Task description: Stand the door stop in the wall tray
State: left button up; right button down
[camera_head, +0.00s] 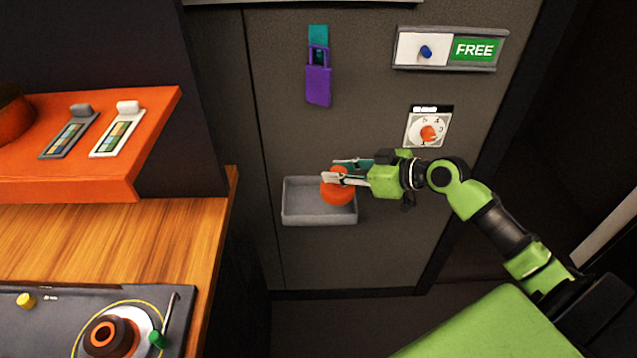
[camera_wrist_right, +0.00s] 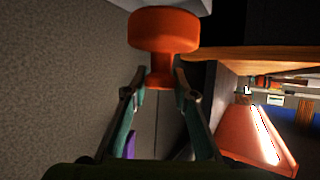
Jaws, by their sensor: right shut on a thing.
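The orange door stop (camera_head: 337,192) is a wide round body with a narrower neck. My right gripper (camera_head: 340,172) is shut on that neck, and the wide end points away from the fingers in the right wrist view (camera_wrist_right: 163,32). The grey wall tray (camera_head: 303,217) is a shallow open box on the dark cabinet wall. In the head view the door stop overlaps the tray's right half. I cannot tell whether it touches the tray floor. A pale corner at the top of the wrist view may be the tray. My left gripper is not in view.
Above the tray hangs a purple padlock (camera_head: 318,86) on a teal hasp. A rotary dial (camera_head: 428,132) and a FREE sign (camera_head: 474,49) are on the wall at right. A wooden counter (camera_head: 120,240) with an orange shelf (camera_head: 95,190) stands at left.

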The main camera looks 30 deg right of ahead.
jog(key=w+f, duration=0.2)
jog(key=f, duration=0.1)
jog(key=w+a+f+p, duration=0.1)
jog(key=w+f, duration=0.1)
jog(key=f, duration=0.1)
jog(key=w+f, duration=0.3)
jog(key=shift+a+f+p, duration=0.25)
jog(key=shift+p, duration=0.15)
jog(key=shift+f+b, duration=0.25)
jog(key=shift+b, duration=0.05)
jog(key=c, duration=1.7)
grip_release()
jog(key=shift+f, duration=0.1)
jog(key=shift+s, duration=0.1)
